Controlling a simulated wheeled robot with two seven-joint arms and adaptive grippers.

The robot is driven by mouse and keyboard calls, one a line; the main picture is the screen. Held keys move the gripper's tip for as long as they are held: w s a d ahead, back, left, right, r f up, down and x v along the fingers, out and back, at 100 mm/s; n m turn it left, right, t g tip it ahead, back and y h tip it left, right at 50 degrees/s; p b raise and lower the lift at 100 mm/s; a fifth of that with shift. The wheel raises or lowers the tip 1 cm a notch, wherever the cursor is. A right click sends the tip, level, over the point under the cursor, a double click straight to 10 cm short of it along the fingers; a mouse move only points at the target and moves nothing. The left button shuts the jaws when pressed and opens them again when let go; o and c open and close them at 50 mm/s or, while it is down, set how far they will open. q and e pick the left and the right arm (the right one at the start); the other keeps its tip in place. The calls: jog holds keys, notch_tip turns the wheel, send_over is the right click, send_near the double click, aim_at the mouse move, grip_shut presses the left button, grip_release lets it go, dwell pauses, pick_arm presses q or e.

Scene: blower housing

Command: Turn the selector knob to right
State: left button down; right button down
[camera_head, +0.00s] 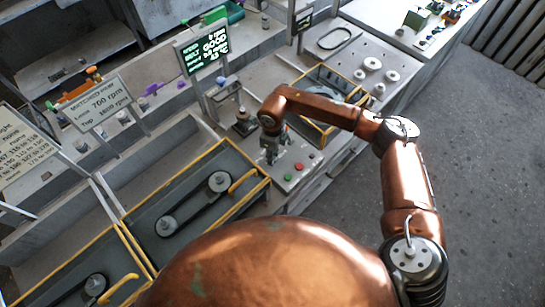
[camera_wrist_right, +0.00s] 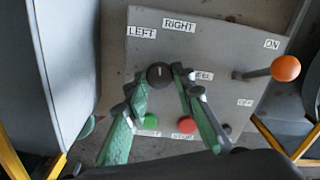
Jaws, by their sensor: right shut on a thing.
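The selector knob (camera_wrist_right: 160,75) is a round black knob with a short white mark. It sits on a grey panel (camera_wrist_right: 215,50) in the right wrist view. The labels LEFT (camera_wrist_right: 142,32) and RIGHT (camera_wrist_right: 179,26) are above it. The white mark looks roughly upright, between the two labels. My right gripper (camera_wrist_right: 161,76) has its green-sided fingers on either side of the knob and is shut on it. In the head view my right gripper (camera_head: 271,146) reaches down to the panel and hides the knob. My left gripper is not in view.
A green button (camera_wrist_right: 151,121) and a red button (camera_wrist_right: 186,125) sit close below the fingers. A lever with an orange ball (camera_wrist_right: 285,68) stands at the right by the ON label. A yellow-edged belt bay (camera_head: 190,205) lies left of the panel. A lit display (camera_head: 203,48) stands behind.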

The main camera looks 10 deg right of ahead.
jog(key=shift+m+b, duration=0.55)
jog(key=shift+m, duration=1.65)
jog(key=c, duration=1.6)
grip_release()
notch_tip(320, 180, up, 12)
